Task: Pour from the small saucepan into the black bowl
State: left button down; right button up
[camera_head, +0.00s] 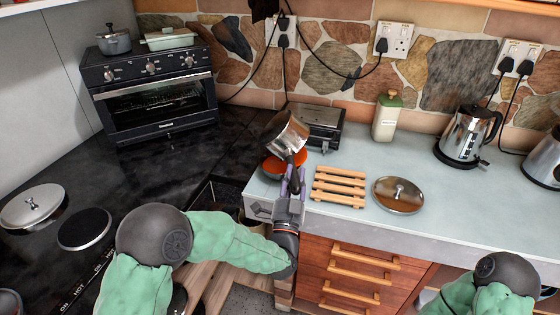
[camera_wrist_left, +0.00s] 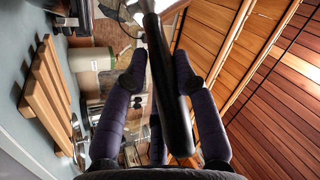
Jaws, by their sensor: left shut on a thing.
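The small silver saucepan (camera_head: 290,134) is tilted above the counter's left end, near the toaster. My left gripper (camera_head: 292,183) is shut on its dark handle; the handle (camera_wrist_left: 167,80) runs between the fingers in the left wrist view (camera_wrist_left: 158,82). A low round bowl (camera_head: 272,168) with an orange surface lies under the pan, partly hidden by pan and handle. I cannot tell whether anything flows from the pan. My right arm shows at the lower right, but its gripper is out of view.
A wooden rack (camera_head: 340,187) and a metal lid (camera_head: 398,195) lie right of the left gripper. A toaster (camera_head: 320,124) stands behind the pan. A cream bottle (camera_head: 387,117) and kettle (camera_head: 468,135) stand farther right. The dark hob lies left. The right counter front is clear.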

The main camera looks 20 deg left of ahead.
pick_arm(q)
jog(key=shift+w+d+f+m+h, duration=0.15)
jog(key=shift+m+h, duration=0.15)
jog(key=shift+m, duration=0.25)
jog(key=shift+s+d+f+m+h, duration=0.15)
jog(key=shift+m+h, duration=0.15)
jog(key=shift+m, duration=0.25)
jog(key=shift+w+r, duration=0.1)
dwell(0.9)
